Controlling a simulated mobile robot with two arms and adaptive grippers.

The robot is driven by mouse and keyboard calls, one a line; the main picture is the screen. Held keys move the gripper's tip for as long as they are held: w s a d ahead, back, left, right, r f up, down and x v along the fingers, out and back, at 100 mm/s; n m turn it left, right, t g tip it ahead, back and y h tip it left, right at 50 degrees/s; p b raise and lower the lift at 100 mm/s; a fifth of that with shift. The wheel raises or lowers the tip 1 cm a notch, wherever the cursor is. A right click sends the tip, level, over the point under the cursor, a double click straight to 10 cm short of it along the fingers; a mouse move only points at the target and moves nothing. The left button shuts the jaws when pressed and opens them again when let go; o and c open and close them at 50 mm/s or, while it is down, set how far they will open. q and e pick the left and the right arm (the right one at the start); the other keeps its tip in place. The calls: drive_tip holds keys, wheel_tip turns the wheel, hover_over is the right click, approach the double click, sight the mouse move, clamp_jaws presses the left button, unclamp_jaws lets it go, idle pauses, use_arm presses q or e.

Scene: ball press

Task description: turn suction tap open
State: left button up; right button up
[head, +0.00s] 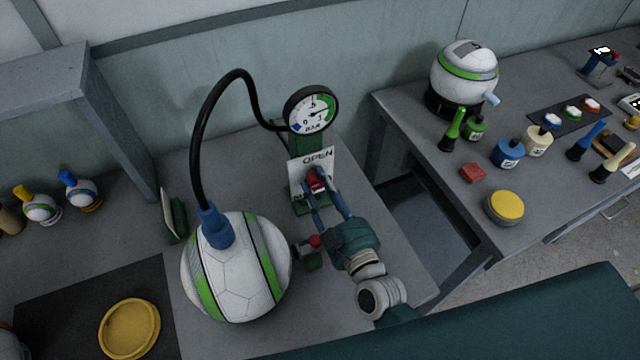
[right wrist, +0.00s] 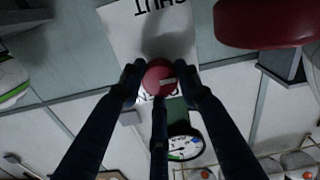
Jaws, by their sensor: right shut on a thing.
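The suction tap (head: 316,178) has a red knob in front of a white label card (head: 319,158) reading OPEN at its top. My right gripper (head: 318,190) is shut on this knob. In the right wrist view the round red knob (right wrist: 158,77) sits between the fingertips (right wrist: 159,82), and a short pale mark on it lies about level in that picture. The card there (right wrist: 150,20) reads SHUT on one side, and the other word is partly hidden by the knob. A round gauge (head: 311,108) stands above the card. My left gripper is out of view.
A white and green ball (head: 262,285) stands left of my right arm, joined to the gauge post by a black hose (head: 199,130). A small valve with a red knob (head: 316,241) sits beside the ball, close to my gripper. A yellow disc (head: 130,328) lies front left.

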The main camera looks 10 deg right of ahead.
drive_tip(key=shift+m, duration=0.3)
drive_tip(key=m+p, duration=0.1)
drive_tip(key=m, duration=0.2)
drive_tip(key=shift+r+m, duration=0.1)
drive_tip(key=shift+m, duration=0.2)
drive_tip(key=m+p, duration=0.1)
drive_tip(key=m, duration=0.3)
drive_tip(key=shift+m, duration=0.3)
drive_tip(key=m, duration=0.4)
drive_tip(key=shift+m, duration=2.5)
drive_tip(key=o, duration=1.2)
drive_tip(key=shift+c, duration=0.2)
drive_tip(key=shift+s+d, duration=0.1)
drive_tip(key=shift+s, duration=0.1)
drive_tip(key=s+d, duration=0.2)
drive_tip(key=s, duration=0.9)
drive_tip(key=shift+s, duration=0.2)
